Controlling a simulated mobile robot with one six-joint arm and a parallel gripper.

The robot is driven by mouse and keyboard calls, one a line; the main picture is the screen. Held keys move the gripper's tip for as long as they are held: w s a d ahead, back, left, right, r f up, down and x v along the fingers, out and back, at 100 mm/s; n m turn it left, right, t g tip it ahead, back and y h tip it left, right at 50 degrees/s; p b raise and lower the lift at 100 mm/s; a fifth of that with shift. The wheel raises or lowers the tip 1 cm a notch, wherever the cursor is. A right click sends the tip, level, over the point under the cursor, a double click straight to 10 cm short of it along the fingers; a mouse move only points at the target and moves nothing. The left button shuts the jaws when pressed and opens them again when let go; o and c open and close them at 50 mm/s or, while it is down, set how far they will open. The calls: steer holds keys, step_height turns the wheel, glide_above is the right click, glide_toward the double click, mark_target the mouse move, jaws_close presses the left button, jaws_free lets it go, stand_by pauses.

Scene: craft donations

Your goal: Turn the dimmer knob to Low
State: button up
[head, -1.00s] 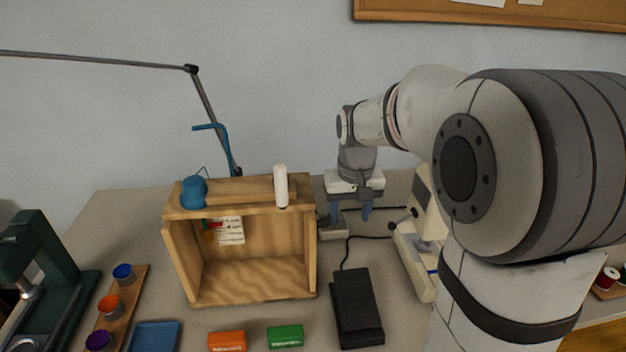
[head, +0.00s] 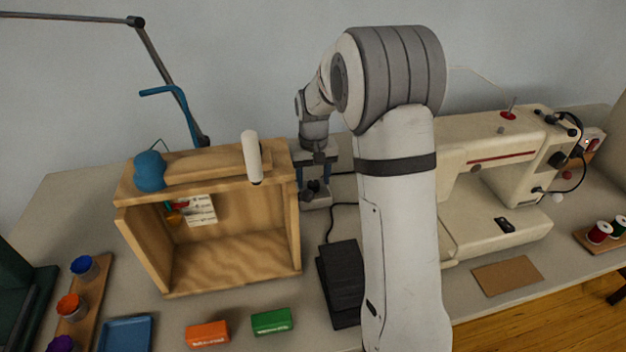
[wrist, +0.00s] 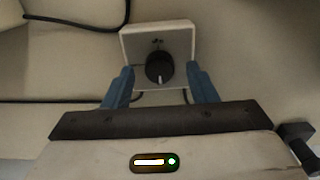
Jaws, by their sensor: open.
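The dimmer is a pale box (wrist: 180,36) with a round black knob (wrist: 159,66), seen in the wrist view. A light pointer mark on the knob points toward the bottom of that picture. Small markings beside the knob are too small to read. My gripper (wrist: 161,78) is open, with one blue finger on each side of the knob and a visible gap at both sides. In the head view, my gripper (head: 314,172) is above the dimmer box (head: 318,202), behind the black pedal and right of the wooden cabinet. Its depth relative to the knob is hard to tell.
The open wooden cabinet (head: 297,228) stands close on the left, with a white cylinder (head: 252,157) on top. A black pedal (head: 340,280) lies in front. A sewing machine (head: 490,150) stands right of my arm. Dark cables run near the dimmer.

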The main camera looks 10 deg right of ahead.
steer(key=shift+f, duration=0.4)
steer(key=shift+c, duration=0.4)
steer(key=c, duration=0.9)
